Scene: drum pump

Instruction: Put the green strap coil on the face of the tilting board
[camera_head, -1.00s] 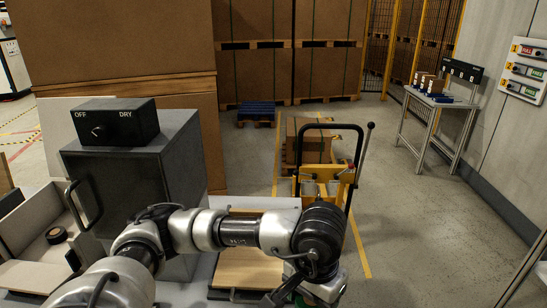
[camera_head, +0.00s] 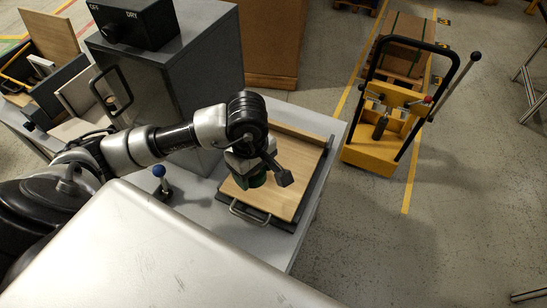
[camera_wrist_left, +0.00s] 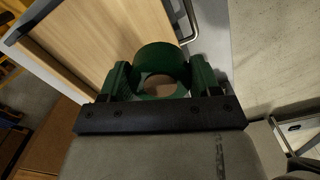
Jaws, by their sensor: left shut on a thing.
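The green strap coil (camera_wrist_left: 148,56) is a dark green ring held between the fingers of my left gripper (camera_wrist_left: 160,80) in the left wrist view. In the head view my left gripper (camera_head: 262,177) is over the tilting board (camera_head: 288,193), and a bit of the green coil (camera_head: 257,181) shows below it. The board has a light wooden face in a dark frame, with a metal handle at its near edge and a wooden strip along its far edge. The board's face (camera_wrist_left: 95,38) also shows beyond the coil in the wrist view. I cannot tell whether the coil touches the face. My right gripper is out of view.
A grey cabinet (camera_head: 193,103) with a black OFF/DRY switch box (camera_head: 132,24) stands left of the board. A blue-knobbed lever (camera_head: 160,180) is on the table between my arm and the board. A yellow pallet truck (camera_head: 373,150) stands on the floor to the right.

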